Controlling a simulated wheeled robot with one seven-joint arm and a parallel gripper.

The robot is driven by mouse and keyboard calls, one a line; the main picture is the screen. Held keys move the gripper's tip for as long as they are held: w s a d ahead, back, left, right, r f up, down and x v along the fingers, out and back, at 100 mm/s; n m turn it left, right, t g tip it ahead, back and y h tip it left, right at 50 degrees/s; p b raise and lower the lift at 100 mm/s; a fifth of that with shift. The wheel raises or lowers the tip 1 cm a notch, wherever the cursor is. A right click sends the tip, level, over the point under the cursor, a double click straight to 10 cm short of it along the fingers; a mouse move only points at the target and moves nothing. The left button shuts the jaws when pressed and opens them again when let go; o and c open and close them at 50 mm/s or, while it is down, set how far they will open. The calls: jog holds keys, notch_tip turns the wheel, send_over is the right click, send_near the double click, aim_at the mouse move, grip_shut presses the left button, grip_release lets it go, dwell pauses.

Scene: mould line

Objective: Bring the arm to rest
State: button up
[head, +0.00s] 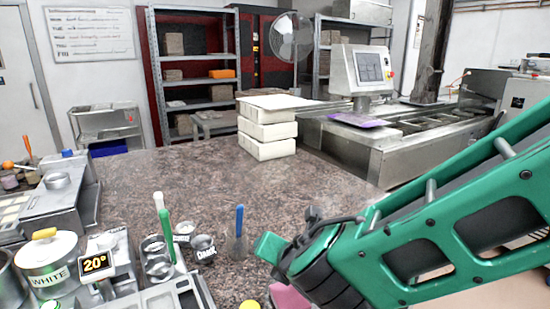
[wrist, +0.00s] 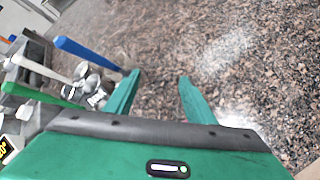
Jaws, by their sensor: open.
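My gripper shows in the wrist view (wrist: 158,85) with its two green fingers apart and nothing between them. Speckled brown stone counter shows beyond the fingertips. In the head view my green arm comes in from the right and reaches low over the counter (head: 340,205). The fingers are mostly hidden there behind the wrist. A blue-handled tool (head: 239,222) stands just left of my wrist in the head view.
Small metal cups (head: 203,246), a green-handled tool (head: 166,232) and a pot marked WHITE (head: 50,262) crowd the front left. A pink thing (head: 288,298) is partly hidden under my arm. White stacked boxes (head: 267,132) stand at the back. The counter's middle is clear.

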jog(key=d+m, duration=0.4)
jog(key=w+d+m+g+h, duration=0.1)
jog(key=d+m, duration=0.3)
jog(key=d, duration=0.1)
jog(key=d+f+m+g+h, duration=0.1)
jog(key=d+m, duration=0.3)
jog(key=shift+w+d, duration=0.15)
jog(key=shift+w, duration=0.25)
jog(key=s+d+m, duration=0.1)
jog(key=d+m, duration=0.2)
jog(key=s+d+m+g, duration=0.1)
jog(key=d+m, duration=0.3)
jog(key=s+d+r+m+g+h, duration=0.1)
jog(key=d+m, duration=0.2)
jog(key=shift+d+m, duration=0.15)
jog(key=shift+m, duration=0.25)
jog(key=s+d+m+g, duration=0.6)
jog(key=s+d+m, duration=0.9)
jog(key=s, duration=0.7)
jog(key=d, duration=0.2)
jog(key=shift+d+m+g, duration=0.3)
jog(key=shift+d, duration=0.1)
jog(key=shift+s, duration=0.1)
jog(key=shift+w+f, duration=0.3)
jog(key=shift+w, duration=0.35)
